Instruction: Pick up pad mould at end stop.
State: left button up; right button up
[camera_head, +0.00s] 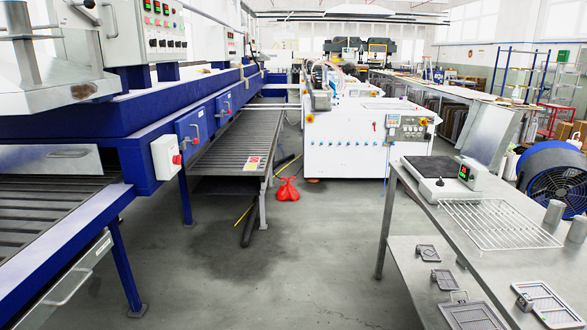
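Neither of my grippers shows in the head view. I cannot tell for sure which thing is the pad mould or where the end stop is. The larger ones are partly cut off by the picture's bottom edge.
A blue conveyor machine (205,130) fills the left, with a slatted bed (228,143). A steel table (455,213) at right bears a scale (440,176) and a wire rack (498,224). A red bag (288,190) lies ahead. The grey floor between is mostly clear.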

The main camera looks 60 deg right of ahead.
aim_at(248, 166)
jog(key=z, duration=1.7)
jog(key=i, duration=0.1)
jog(key=i+z, duration=0.15)
jog(key=i, duration=3.9)
jog(key=i+u, duration=0.15)
jog(key=i, duration=0.3)
jog(key=i+l+u, duration=0.15)
jog(key=i, duration=0.3)
jog(key=i+l+u, duration=0.2)
jog(key=i, duration=0.25)
jog(key=i+l+u, duration=0.15)
jog(key=i, duration=0.3)
jog(key=i+l+u, duration=0.15)
jog(key=i, duration=0.25)
jog(key=l, duration=0.1)
